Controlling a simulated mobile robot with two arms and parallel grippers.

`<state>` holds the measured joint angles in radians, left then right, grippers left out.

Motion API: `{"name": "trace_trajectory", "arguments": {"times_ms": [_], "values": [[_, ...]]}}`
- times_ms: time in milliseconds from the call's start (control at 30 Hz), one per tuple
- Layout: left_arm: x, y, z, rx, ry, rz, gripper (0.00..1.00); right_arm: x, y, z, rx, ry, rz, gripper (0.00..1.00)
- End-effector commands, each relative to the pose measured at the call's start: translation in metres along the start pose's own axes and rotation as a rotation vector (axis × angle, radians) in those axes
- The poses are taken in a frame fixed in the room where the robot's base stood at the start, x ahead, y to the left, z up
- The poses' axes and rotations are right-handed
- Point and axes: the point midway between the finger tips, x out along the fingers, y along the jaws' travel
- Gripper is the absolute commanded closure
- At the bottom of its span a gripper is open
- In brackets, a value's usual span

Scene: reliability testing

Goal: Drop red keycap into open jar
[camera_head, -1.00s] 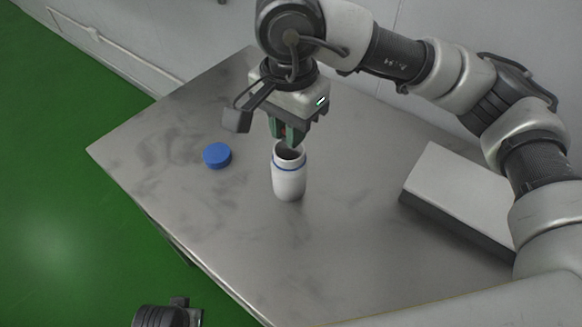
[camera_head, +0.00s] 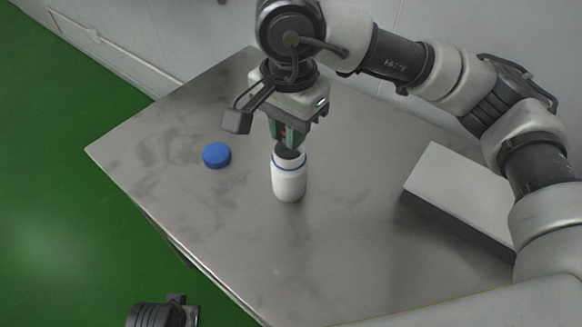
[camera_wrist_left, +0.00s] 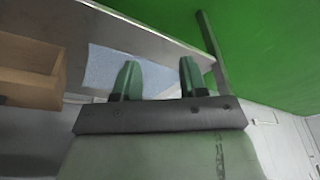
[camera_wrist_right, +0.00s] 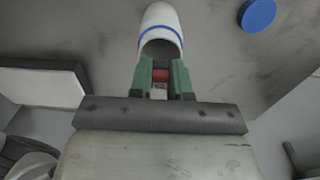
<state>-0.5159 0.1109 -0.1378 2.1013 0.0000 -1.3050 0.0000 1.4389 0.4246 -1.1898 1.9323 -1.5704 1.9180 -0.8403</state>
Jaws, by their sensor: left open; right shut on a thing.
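The white jar (camera_head: 289,183) with a blue ring stands upright and open on the metal table. It also shows in the right wrist view (camera_wrist_right: 160,30), its dark mouth facing the fingertips. My right gripper (camera_head: 287,140) points down just above the jar's mouth. In the right wrist view its green fingers (camera_wrist_right: 161,78) are shut on the red keycap (camera_wrist_right: 160,75), at the near edge of the mouth. Whether the keycap is inside the rim I cannot tell. My left gripper (camera_wrist_left: 158,80) is open and empty, away from the jar.
The blue lid (camera_head: 217,155) lies on the table (camera_head: 160,200) left of the jar. A light grey box (camera_head: 462,195) sits at the right. In the left wrist view a brown wooden box (camera_wrist_left: 30,85) is at the left. The table's front middle is clear.

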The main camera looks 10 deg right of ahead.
Motion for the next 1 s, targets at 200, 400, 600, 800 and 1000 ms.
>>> {"name": "trace_trajectory", "arguments": {"times_ms": [200, 400, 600, 800, 1000], "values": [[-0.008, -0.001, 0.001, -0.002, -0.001, -0.002, 0.57, 0.003, 0.0, 0.0, 0.0, 0.0, 0.0, 1.0], [-0.015, -0.002, 0.001, -0.003, -0.001, -0.004, 0.57, 0.005, 0.0, 0.0, 0.0, 0.0, 0.0, 1.0], [-0.023, -0.002, 0.002, -0.003, -0.003, -0.003, 0.57, 0.006, 0.0, 0.0, 0.0, 0.0, 0.0, 1.0], [-0.031, -0.002, 0.0, -0.003, 0.005, -0.003, 0.57, 0.009, 0.0, 0.0, 0.0, 0.0, 0.0, 1.0], [-0.039, -0.002, -0.003, -0.003, 0.015, -0.004, 0.57, 0.009, 0.0, 0.0, 0.0, 0.0, 0.0, 1.0]]}}
